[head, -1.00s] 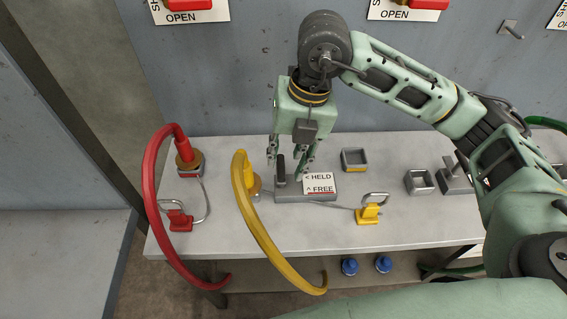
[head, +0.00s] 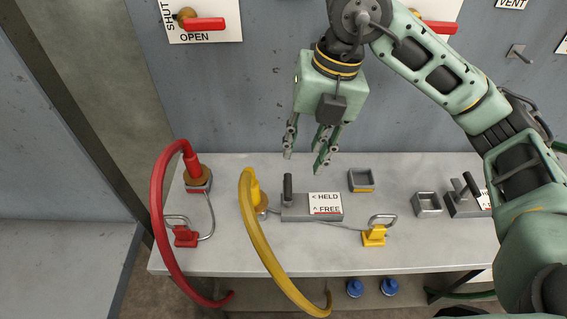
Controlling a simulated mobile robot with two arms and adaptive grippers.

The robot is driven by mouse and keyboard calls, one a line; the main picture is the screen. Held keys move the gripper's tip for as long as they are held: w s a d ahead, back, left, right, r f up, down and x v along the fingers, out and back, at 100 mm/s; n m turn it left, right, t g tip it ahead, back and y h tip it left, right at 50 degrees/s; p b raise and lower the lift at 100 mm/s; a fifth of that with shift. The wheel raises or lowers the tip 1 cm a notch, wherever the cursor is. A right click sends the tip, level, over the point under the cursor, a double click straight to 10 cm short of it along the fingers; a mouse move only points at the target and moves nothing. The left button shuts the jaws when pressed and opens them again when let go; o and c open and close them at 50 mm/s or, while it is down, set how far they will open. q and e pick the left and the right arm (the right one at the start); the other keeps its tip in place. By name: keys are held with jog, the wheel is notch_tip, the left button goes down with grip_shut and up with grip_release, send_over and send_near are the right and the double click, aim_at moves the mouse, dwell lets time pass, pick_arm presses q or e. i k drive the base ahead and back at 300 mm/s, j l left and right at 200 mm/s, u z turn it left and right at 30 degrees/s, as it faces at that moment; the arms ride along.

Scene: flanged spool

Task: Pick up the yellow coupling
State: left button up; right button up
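The yellow coupling (head: 257,192) stands near the middle of the bench at the end of a thick yellow hose (head: 262,247) that arches over the front edge. A brass-coloured part shows at its base, partly behind the hose. A thin cable runs from near it toward a yellow block with a wire loop (head: 374,235). My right gripper (head: 304,160) is open and empty, pointing down above the bench, up and to the right of the coupling and apart from it. My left gripper is not in view.
A lever block labelled HELD and FREE (head: 312,207) sits right of the coupling. A red hose and coupling (head: 193,165) stand at left. Small square sockets (head: 427,204) lie at right. The grey wall (head: 250,100) is close behind.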

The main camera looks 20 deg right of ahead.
aim_at(260, 200)
jog(key=j+z, duration=0.1)
jog(key=j, duration=0.35)
jog(key=k+j+z, duration=0.1)
jog(key=j, duration=0.35)
jog(key=k+j+z, duration=0.1)
jog(key=j, duration=0.3)
jog(key=j+z, duration=0.15)
jog(key=j, duration=0.3)
jog(key=k, duration=0.05)
